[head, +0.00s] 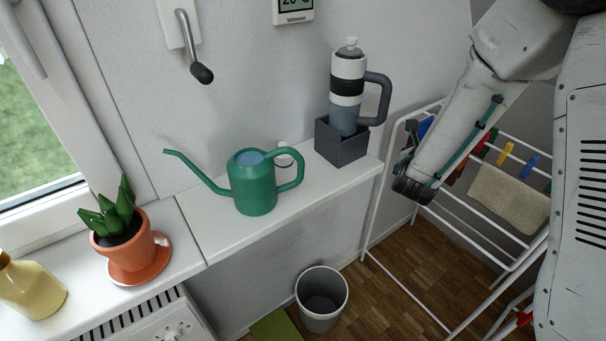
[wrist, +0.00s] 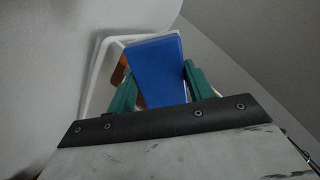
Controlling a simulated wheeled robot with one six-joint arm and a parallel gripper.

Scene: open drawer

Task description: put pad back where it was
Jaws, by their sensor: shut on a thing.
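A flat blue pad (wrist: 162,72) stands between the two green fingers of my gripper (wrist: 159,74) in the wrist view. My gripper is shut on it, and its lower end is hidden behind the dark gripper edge. In the head view a small patch of blue (head: 424,128) shows just left of my arm, by the top of the white drying rack (head: 397,150). My arm hides most of the gripper there. An orange piece (wrist: 119,71) shows behind the pad, beside a white bar of the rack.
A beige cloth (head: 507,200) and several coloured pegs hang on the rack right of my arm. A dark grey box (head: 341,146) with a bottle (head: 347,92), a green watering can (head: 254,188) and a potted plant (head: 133,250) stand on the sill. A grey bin (head: 321,318) is on the floor.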

